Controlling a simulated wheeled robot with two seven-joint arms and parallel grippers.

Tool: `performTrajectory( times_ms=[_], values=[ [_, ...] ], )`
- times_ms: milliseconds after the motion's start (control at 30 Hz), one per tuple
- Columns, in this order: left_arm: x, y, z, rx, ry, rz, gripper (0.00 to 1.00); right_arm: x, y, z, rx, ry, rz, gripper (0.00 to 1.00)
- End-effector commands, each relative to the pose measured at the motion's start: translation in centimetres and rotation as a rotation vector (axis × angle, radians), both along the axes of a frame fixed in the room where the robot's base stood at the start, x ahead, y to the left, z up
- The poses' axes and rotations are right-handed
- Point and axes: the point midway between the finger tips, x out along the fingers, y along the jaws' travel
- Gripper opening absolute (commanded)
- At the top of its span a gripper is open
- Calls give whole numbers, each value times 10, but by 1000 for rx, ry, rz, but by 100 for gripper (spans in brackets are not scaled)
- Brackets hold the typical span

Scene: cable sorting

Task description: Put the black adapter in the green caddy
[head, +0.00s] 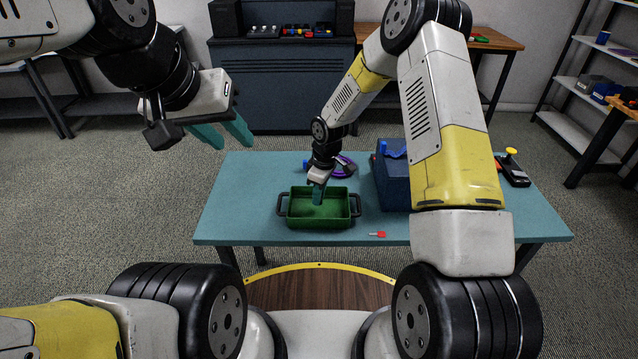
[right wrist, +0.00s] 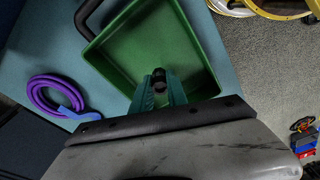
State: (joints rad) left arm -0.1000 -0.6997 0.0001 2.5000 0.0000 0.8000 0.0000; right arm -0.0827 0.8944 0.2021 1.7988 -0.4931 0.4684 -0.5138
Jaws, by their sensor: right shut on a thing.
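The green caddy (head: 336,221), an open tray with black side handles, stands near the front of the teal table; it also shows in the right wrist view (right wrist: 108,45). My right gripper (head: 318,197) points down over the caddy's inside. In the right wrist view its fingers (right wrist: 159,92) are shut on a small dark thing, apparently the black adapter (right wrist: 159,74), with the caddy floor behind it. The adapter is mostly hidden by the fingers and cannot be made out in the head view. My left gripper (head: 224,134) is open and empty, raised beyond the table's left edge.
A coiled purple cable (head: 346,164) with a blue end lies behind the caddy. A dark blue box (head: 391,183) stands right of it, partly behind my right arm. A small red-ended item (head: 379,234) lies at the front edge. The table's left side is clear.

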Motion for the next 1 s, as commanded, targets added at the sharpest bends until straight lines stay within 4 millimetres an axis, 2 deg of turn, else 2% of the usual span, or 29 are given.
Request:
performTrajectory(
  times_ms=[233,600,633,700,1000],
  values=[
    [0,0,0,0,0,0,36,-1,0,-33,-1,4,0,0],
    [0,0,0,0,0,0,36,-1,0,-37,0,2,0,0],
    [0,0,0,0,0,0,36,-1,0,-37,-1,1,0,25],
    [0,0,0,0,0,0,36,-1,0,-37,-1,1,0,38],
    [0,0,0,0,0,0,36,-1,0,-36,-1,1,0,41]
  ],
)
